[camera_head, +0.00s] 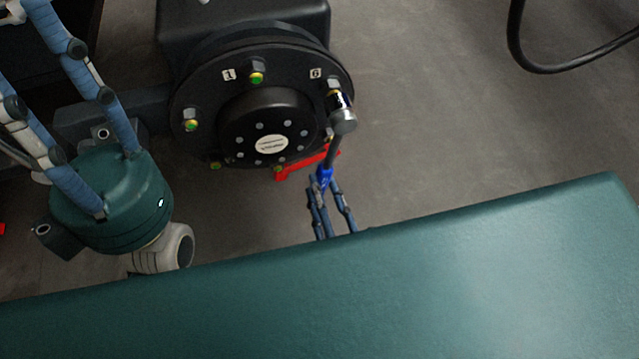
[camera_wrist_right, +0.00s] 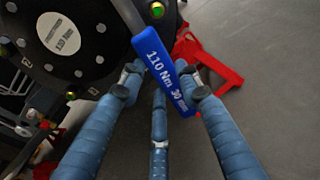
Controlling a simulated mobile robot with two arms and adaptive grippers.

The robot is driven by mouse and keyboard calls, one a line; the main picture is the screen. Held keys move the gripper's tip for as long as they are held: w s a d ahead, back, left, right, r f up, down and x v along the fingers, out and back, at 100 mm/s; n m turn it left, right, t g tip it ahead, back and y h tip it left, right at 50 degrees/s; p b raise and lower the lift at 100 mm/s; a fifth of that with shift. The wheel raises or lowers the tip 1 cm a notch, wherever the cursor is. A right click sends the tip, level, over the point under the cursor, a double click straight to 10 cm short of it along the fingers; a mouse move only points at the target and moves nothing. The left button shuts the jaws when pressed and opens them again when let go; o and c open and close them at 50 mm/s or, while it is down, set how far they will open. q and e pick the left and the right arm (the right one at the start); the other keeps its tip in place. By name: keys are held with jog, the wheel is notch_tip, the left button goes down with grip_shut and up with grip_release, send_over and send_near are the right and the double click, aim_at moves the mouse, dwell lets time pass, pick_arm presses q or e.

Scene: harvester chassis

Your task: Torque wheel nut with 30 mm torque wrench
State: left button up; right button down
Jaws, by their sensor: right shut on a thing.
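The torque wrench (camera_head: 332,152) has a round silver head (camera_head: 343,121), a dark shaft and a blue handle (camera_wrist_right: 162,68) printed "110 Nm 30 mm". My right gripper (camera_head: 325,187) is shut on that blue handle; its fingers (camera_wrist_right: 163,85) flank it in the right wrist view. The wrench head and socket are at the wheel nut (camera_head: 334,86) beside the label 6; the head hides part of it, so I cannot tell how fully the socket is seated. My left gripper (camera_head: 50,95) is at the left, its fingertips mostly out of frame.
The black wheel hub (camera_head: 215,110) carries several other nuts with green marks, such as the nut (camera_head: 257,76) near label 1. A red stand (camera_head: 308,164) is under the hub's lower right edge. The grey floor (camera_head: 440,120) on the right is clear; a black cable (camera_head: 570,68) curves at the top right.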

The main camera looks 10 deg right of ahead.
jog(key=s, duration=0.8)
jog(key=shift+d, duration=0.15)
jog(key=shift+s, duration=0.1)
dwell(1.4)
